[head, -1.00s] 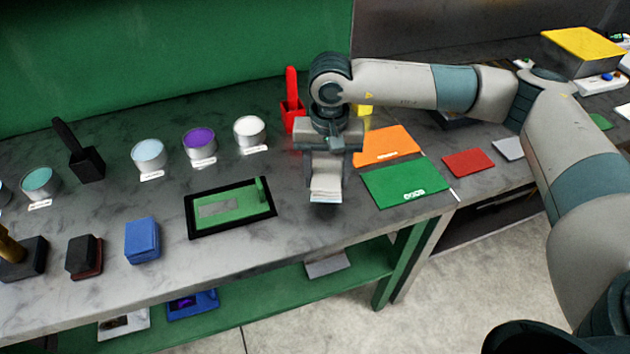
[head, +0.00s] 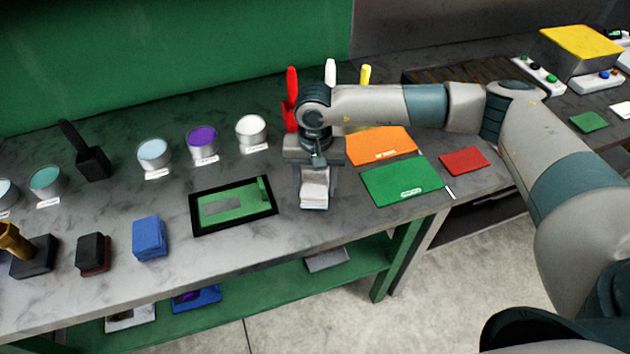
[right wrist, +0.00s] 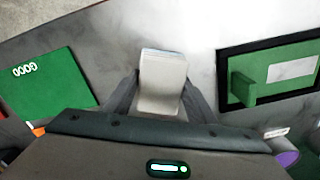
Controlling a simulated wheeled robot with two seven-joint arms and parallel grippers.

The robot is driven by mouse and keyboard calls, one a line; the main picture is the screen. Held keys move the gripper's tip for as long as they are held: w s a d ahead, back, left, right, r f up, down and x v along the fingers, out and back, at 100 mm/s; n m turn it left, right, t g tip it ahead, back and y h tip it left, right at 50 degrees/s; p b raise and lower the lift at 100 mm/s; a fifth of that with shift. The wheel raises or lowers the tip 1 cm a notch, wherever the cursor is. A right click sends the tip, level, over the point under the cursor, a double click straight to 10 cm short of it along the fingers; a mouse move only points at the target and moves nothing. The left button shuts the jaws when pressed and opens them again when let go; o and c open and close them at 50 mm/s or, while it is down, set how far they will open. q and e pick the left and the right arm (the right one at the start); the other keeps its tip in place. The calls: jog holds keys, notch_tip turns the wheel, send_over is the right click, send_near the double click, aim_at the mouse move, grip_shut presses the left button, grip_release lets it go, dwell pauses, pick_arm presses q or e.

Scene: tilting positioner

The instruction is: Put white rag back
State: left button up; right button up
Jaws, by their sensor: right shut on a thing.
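A folded white rag (head: 314,188) is between the fingers of my right gripper (head: 314,184), which is shut on it. The gripper points down over the grey marbled table, between the black-framed green tray and the green mat. In the right wrist view the rag (right wrist: 162,84) sits between the two dark fingers (right wrist: 160,95), with a thin bluish layer at its far edge. I cannot tell whether the rag touches the table. My left gripper is not in view.
The black-framed green tray (head: 194,211) lies left of the rag. Green (head: 400,185), orange (head: 380,148) and red (head: 465,161) mats lie to the right. Blue folded rags (head: 149,238) and a dark block (head: 93,254) lie at front left. Several cans, including a purple one (head: 201,140), stand behind.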

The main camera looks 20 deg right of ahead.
jog(key=shift+f, duration=0.15)
jog(key=shift+f+b, duration=0.2)
jog(key=shift+b, duration=0.15)
jog(key=o, duration=1)
jog(key=shift+o, duration=0.2)
jog(key=shift+r, duration=0.2)
